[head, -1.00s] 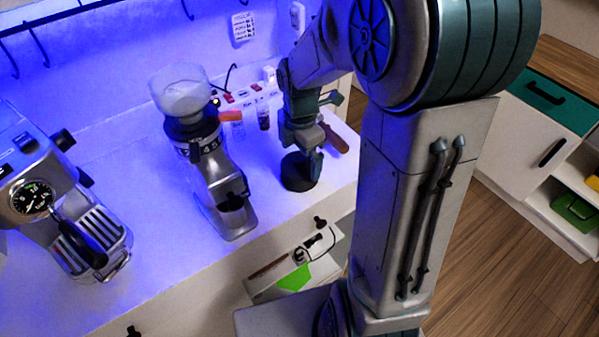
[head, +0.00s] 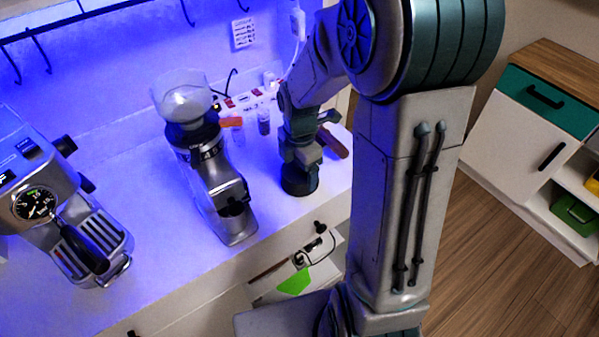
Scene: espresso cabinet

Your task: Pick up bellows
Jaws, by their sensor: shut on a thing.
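The bellows (head: 299,181), a dark, short round piece, is at the right end of the blue-lit counter. My gripper (head: 300,161) points down from above and is shut on the bellows. The fingers hide the upper part of the bellows. I cannot tell whether its base still touches the counter.
A grinder (head: 210,170) with a clear hopper stands left of my gripper. An espresso machine (head: 60,205) is at the far left. Small bottles (head: 263,120) and a brown-handled tool (head: 333,142) are near the gripper. An open drawer (head: 300,280) is below the counter.

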